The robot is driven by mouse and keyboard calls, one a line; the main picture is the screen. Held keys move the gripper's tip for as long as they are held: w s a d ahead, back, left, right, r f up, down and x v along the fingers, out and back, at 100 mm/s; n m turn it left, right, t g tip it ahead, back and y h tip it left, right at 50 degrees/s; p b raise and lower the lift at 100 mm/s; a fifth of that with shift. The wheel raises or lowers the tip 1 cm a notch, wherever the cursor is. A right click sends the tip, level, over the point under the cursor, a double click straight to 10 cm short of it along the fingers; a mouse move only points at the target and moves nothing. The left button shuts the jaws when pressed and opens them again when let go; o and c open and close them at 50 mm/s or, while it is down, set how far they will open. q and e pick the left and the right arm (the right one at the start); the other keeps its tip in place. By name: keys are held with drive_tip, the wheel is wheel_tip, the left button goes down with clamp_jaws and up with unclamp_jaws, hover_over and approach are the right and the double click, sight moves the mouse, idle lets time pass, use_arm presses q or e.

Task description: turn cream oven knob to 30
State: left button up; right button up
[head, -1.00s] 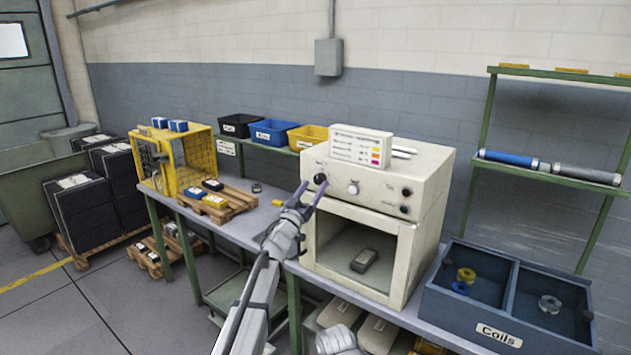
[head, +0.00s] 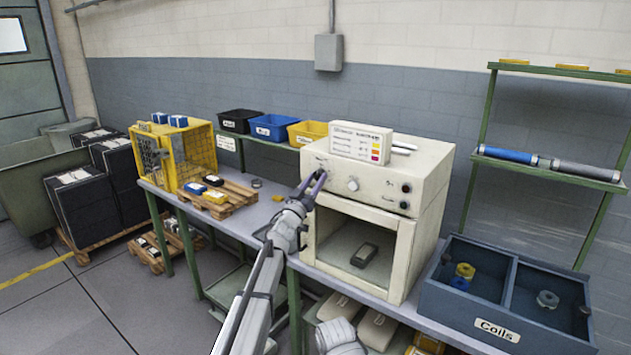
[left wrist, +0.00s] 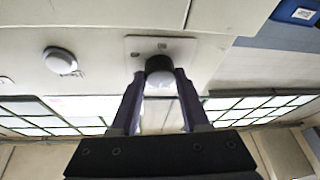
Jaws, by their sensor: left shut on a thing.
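The cream oven (head: 425,183) stands on the bench with its front cavity open. My left gripper (head: 313,183) is at the left knob of its control panel. In the left wrist view the dark knob (left wrist: 160,65), with a pale end, sits between the tips of my left gripper (left wrist: 161,76), which is shut on it. In the head view the fingers hide this knob. A second, pale knob (head: 353,184) is to its right, and it also shows at the left of the left wrist view (left wrist: 60,60). The knob's scale marks are not readable. My right gripper is not in view.
A dark block (head: 364,255) lies inside the oven. A printed chart box (head: 361,142) stands on top. Right of the oven is a blue coil bin (head: 497,329). Left are a wooden pallet (head: 232,198) and a yellow cage (head: 185,160).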

use_arm(q)
clamp_jaws()
drive_tip(key=m, duration=0.1)
drive_tip(key=m+h, duration=0.1)
drive_tip(key=shift+w+a+m+g, duration=0.1)
drive_tip(key=shift+a+m+g, duration=0.05)
drive_tip(key=shift+m+g, duration=0.2)
drive_tip(key=m+g+h, duration=0.1)
drive_tip(key=m, duration=0.1)
drive_tip(key=m+h, duration=0.2)
drive_tip(key=m, duration=0.1)
drive_tip(key=shift+w+a+m+g, duration=0.1)
drive_tip(key=shift+m+g, duration=0.25)
drive_tip(key=m+g, duration=0.1)
drive_tip(key=m, duration=0.1)
drive_tip(key=m+g+h, duration=0.1)
drive_tip(key=m, duration=0.1)
drive_tip(key=shift+r+m+h+p, duration=0.1)
drive_tip(key=shift+m+h+p, duration=0.2)
drive_tip(key=shift+m+p, duration=0.1)
drive_tip(key=shift+a+m+g+h+p, duration=0.2)
drive_tip(key=shift+m+g, duration=0.25)
drive_tip(key=shift+m, duration=0.5)
drive_tip(key=shift+d+m+g+h+p, duration=0.1)
drive_tip(key=shift+m+g+p, duration=0.25)
drive_tip(key=shift+m, duration=0.6)
drive_tip(key=shift+m+g, duration=0.3)
